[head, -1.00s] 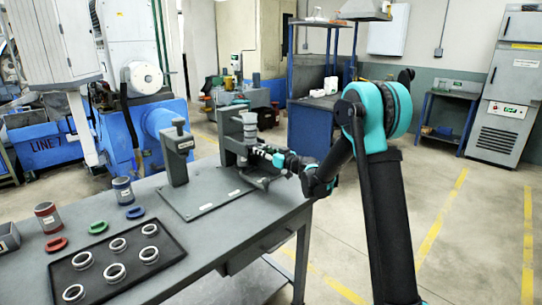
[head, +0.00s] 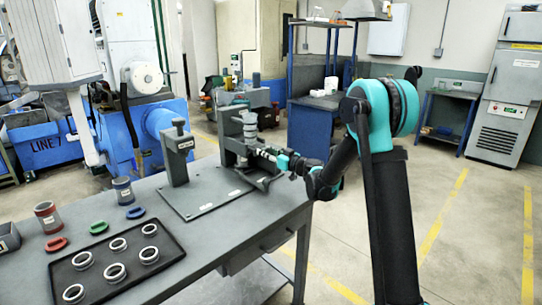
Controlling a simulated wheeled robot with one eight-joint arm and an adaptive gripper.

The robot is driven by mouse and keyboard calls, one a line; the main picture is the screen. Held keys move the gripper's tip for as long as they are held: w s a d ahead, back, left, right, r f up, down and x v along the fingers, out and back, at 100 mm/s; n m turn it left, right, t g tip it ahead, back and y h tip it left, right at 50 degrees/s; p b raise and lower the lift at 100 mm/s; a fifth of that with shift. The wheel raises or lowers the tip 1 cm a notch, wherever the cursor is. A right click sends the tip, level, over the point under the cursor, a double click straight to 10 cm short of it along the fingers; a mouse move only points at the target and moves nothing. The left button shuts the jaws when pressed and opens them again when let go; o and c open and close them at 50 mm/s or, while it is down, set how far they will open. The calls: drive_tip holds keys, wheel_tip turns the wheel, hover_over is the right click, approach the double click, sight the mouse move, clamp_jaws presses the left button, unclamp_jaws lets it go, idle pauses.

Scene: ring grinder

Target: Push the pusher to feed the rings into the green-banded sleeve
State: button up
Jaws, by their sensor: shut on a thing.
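The grinder fixture (head: 234,141) stands on a dark base plate (head: 208,201) at the far right of the grey bench. My gripper (head: 264,155) reaches in from the right, at the fixture's right side just below that part. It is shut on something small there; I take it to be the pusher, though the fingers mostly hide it. I cannot make out a green-banded sleeve. Several metal rings (head: 117,244) lie in a black tray (head: 170,262) at the front left.
A second grey upright (head: 177,158) rises from the base plate, left of the fixture.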

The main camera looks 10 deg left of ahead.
drive_tip(key=shift+v, duration=2.1)
drive_tip(key=o, duration=1.1)
drive_tip(key=shift+d, duration=0.1)
drive_tip(key=v, duration=0.5)
